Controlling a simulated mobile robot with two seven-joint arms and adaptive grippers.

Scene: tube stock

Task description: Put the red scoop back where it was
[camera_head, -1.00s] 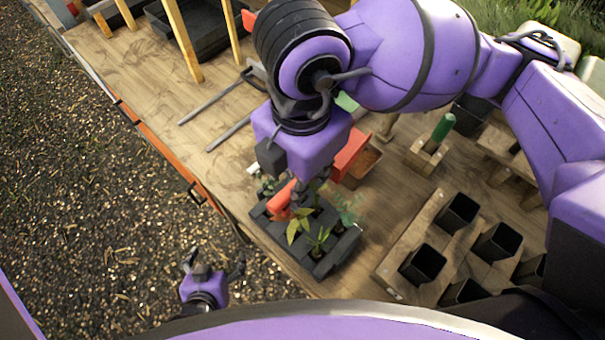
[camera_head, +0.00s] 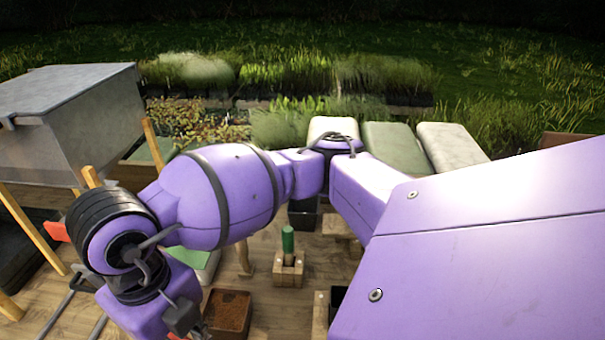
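My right arm reaches in from the right across the view, and its wrist is at the lower left. The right gripper's fingers are below the bottom edge, so I cannot see what they hold. A small sliver of red (camera_head: 174,337) shows at the bottom edge beside the wrist. I cannot tell whether it belongs to the red scoop. Another red piece (camera_head: 56,231) shows left of the wrist, partly hidden, and its identity is unclear. My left gripper is out of view.
A brown soil-filled box (camera_head: 228,312) stands right of the wrist. A green-handled tool (camera_head: 288,242) stands in a wooden block (camera_head: 288,271) behind it. A grey bin (camera_head: 70,115) on wooden legs is at left. Sacks (camera_head: 392,146) and plant trays lie at the back.

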